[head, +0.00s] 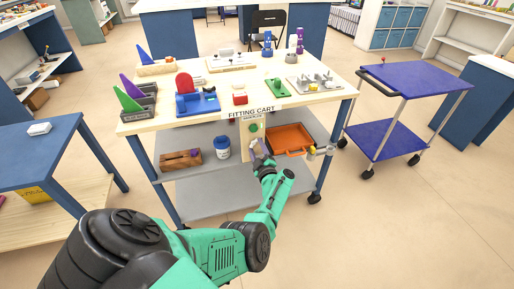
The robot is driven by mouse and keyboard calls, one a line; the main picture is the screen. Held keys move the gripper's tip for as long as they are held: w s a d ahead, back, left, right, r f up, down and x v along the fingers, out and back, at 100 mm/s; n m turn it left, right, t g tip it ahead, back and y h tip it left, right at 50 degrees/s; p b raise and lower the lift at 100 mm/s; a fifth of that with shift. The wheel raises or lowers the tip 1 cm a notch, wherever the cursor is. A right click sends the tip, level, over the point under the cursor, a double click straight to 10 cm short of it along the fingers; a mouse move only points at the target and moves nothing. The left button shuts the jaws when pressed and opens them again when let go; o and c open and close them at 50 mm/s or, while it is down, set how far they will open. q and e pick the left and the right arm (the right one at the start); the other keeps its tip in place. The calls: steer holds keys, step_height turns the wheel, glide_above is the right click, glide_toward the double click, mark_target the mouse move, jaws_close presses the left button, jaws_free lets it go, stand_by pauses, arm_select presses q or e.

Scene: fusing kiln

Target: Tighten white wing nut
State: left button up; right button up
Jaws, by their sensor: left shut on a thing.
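A small upright panel (257,127) hangs at the front of the fitting cart, just under its "FITTING CART" sign. It carries a green round part and other small fittings. My left gripper (257,147) is at the lower part of this panel, with my green arm reaching up to it from below. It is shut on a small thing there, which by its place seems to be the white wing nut. The fingers mostly hide the nut, so its angle and seating cannot be made out. My right gripper is not in view.
The cart top (150,124) holds several coloured fixtures. On its lower shelf are an orange tray (307,149), a blue-lidded tub (222,150) and a wooden crate (181,168). A blue trolley (440,78) stands right, a blue table (50,170) left. Floor at lower right is clear.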

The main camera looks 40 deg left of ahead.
arm_select(q)
steer(key=m, duration=0.5)
steer(key=shift+s+f+m+p, duration=0.1)
steer(key=shift+f+m+p, duration=0.05)
steer(key=shift+m+p, duration=0.15)
steer(key=shift+m, duration=2.2)
steer(key=o, duration=1.4)
steer(key=shift+a, duration=0.1)
